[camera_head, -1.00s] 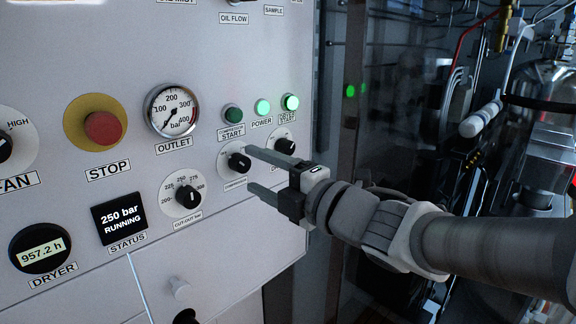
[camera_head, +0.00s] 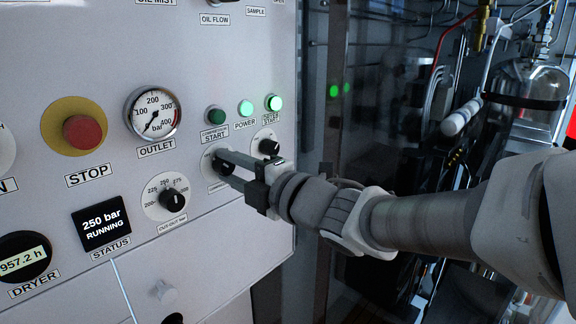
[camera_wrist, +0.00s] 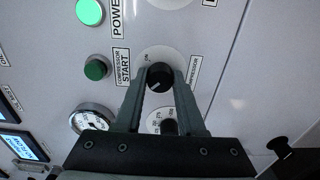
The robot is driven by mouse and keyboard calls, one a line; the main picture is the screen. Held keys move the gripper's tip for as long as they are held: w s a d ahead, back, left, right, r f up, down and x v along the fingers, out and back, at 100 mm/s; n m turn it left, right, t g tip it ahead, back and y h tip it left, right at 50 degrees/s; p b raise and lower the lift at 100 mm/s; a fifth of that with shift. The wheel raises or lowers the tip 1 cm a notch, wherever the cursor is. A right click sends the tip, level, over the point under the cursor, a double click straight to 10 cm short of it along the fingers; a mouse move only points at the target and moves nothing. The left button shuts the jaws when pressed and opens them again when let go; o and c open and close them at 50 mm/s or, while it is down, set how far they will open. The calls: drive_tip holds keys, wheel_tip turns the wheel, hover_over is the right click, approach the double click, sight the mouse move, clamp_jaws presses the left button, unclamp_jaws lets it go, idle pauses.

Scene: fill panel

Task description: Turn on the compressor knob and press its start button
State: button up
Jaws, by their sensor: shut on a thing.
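The compressor knob (camera_wrist: 159,77) is black on a round white dial, and my gripper's two fingers are closed around its sides in the wrist view. In the head view my gripper (camera_head: 222,164) reaches the panel from the right, and its fingers hide part of the knob. The compressor start button (camera_head: 215,115) is round, dark green and unlit, up and left of the knob. It also shows in the wrist view (camera_wrist: 96,68). The status display (camera_head: 101,223) reads 250 bar, running.
The red stop button (camera_head: 83,131) and the outlet gauge (camera_head: 153,113) are to the left. The cut-out dial (camera_head: 172,200) is just below left of my gripper, and another black knob (camera_head: 268,146) is close above right. Green lamps (camera_head: 245,108) glow above.

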clamp_jaws()
drive_tip(key=m, duration=0.4)
drive_tip(key=shift+m, duration=0.4)
drive_tip(key=m+p, duration=0.1)
drive_tip(key=m, duration=0.3)
drive_tip(key=shift+m+p, duration=0.3)
drive_tip(key=shift+p, duration=0.1)
drive_tip(key=m+p, duration=0.1)
drive_tip(key=m, duration=0.3)
drive_tip(key=shift+r+p, duration=0.1)
drive_tip(key=shift+p, duration=0.3)
drive_tip(key=shift+m+p, duration=0.8)
drive_tip(key=shift+m, duration=1.5)
drive_tip(key=o, duration=1.1)
unclamp_jaws()
drive_tip(key=shift+c, duration=0.2)
